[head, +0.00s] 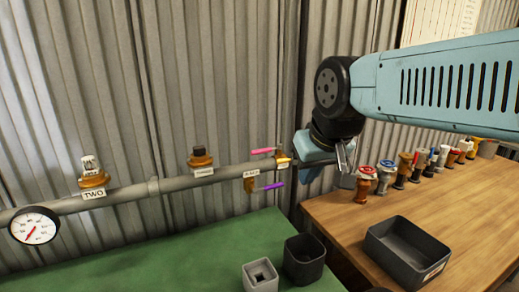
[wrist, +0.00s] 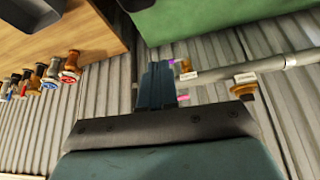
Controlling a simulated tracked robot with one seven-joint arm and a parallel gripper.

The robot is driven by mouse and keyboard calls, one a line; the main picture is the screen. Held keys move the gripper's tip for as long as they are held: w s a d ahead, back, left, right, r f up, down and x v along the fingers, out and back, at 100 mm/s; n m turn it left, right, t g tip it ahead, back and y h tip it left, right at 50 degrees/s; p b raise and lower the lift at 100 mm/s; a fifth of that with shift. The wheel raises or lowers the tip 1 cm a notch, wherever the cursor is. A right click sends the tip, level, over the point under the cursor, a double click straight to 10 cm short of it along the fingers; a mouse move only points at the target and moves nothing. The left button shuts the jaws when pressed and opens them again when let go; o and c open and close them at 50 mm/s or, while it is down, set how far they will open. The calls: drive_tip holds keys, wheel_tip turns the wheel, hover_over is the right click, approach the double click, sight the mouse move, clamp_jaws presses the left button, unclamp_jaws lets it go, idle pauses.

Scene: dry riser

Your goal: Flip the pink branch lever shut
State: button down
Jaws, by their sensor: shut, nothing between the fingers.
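The pink branch lever (head: 263,151) is on the upper brass valve near the right end of the grey pipe in the head view. It points left from the valve, roughly along the pipe. In the wrist view a small bit of the pink lever (wrist: 183,97) shows beside my fingers. A purple lever (head: 274,186) is on the lower branch valve (head: 250,182), pointing right. My gripper (head: 343,170) is shut and empty, to the right of the pink lever and apart from it in the head view. In the wrist view my shut fingers (wrist: 155,85) partly hide the pipe end.
The grey pipe (head: 130,192) runs along the corrugated wall with a gauge (head: 34,226) and capped outlets. Two dark and grey boxes (head: 304,258) stand on the green bench. A wooden table (head: 470,215) holds a black tray (head: 405,250) and several fittings.

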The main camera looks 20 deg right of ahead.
wheel_tip(320, 180, up, 6)
drive_tip(key=n+g, duration=0.2)
hover_over(266, 150)
drive_tip(key=w+a, duration=0.2)
drive_tip(key=a, duration=0.3)
drive_tip(key=shift+d+r+y, duration=0.2)
drive_tip(key=shift+d+y, duration=0.05)
drive_tip(key=shift+y, duration=0.05)
drive_tip(key=shift+s+f, duration=0.15)
drive_tip(key=shift+f, duration=2.4)
drive_tip(key=shift+s+f, duration=0.15)
drive_tip(key=shift+f, duration=2.35)
